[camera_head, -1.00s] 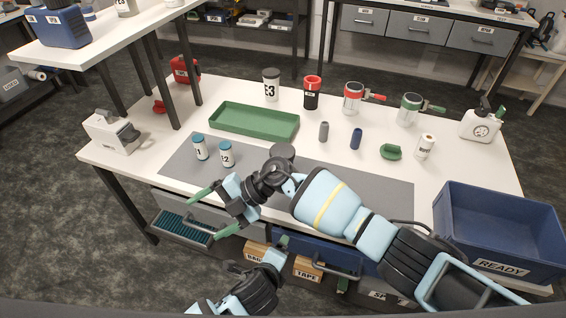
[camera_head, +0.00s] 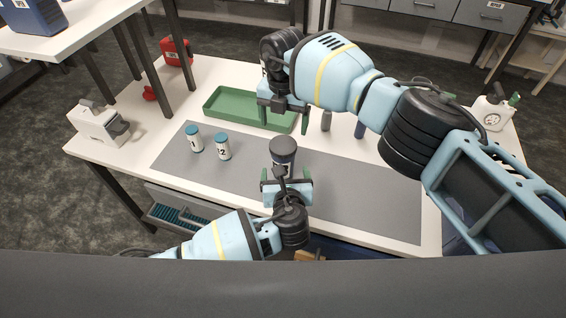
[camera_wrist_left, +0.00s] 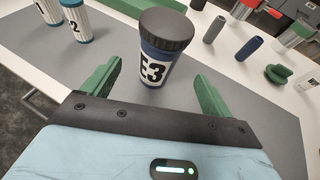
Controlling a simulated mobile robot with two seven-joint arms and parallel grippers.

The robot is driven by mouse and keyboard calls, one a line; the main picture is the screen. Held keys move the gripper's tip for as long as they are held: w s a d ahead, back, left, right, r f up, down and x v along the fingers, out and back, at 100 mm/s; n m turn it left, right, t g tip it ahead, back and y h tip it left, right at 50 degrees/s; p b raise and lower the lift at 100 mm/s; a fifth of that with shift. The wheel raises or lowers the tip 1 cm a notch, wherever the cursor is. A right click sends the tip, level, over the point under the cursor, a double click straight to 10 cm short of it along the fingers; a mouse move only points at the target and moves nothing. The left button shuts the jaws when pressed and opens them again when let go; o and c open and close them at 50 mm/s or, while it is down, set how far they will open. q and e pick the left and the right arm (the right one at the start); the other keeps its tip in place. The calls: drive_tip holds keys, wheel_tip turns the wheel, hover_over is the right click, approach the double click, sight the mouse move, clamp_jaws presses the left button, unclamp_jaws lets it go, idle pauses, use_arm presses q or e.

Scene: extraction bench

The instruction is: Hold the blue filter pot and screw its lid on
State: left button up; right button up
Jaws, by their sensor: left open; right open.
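The blue filter pot, marked E3, stands upright on the grey mat; it shows clearly in the left wrist view (camera_wrist_left: 154,68). A dark grey lid (camera_wrist_left: 166,28) sits on its top; it also shows in the head view (camera_head: 283,145). I cannot tell how tightly it is seated. My left gripper (camera_head: 286,178) is open, low at the pot's near side, with its green fingers pointing at it, one to each side. My right gripper (camera_head: 286,120) is open and empty, fingers down, above and behind the pot near the tray's right end.
Two white bottles with blue caps, 1 (camera_head: 194,139) and 2 (camera_head: 222,146), stand left of the pot on the grey mat (camera_head: 350,190). A green tray (camera_head: 235,108) lies behind. My right arm covers much of the bench's right side. The mat's right part is clear.

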sight(284, 164)
use_arm(q)
drive_tip(key=shift+x, duration=3.9)
drive_tip(key=c, duration=1.7)
clamp_jaws()
use_arm(e)
drive_tip(key=n, duration=0.6)
drive_tip(key=shift+a+n, duration=0.1)
drive_tip(key=shift+n, duration=0.2)
drive_tip(key=n, duration=0.7)
drive_tip(key=shift+f, duration=0.15)
drive_tip(key=shift+f, duration=3.85)
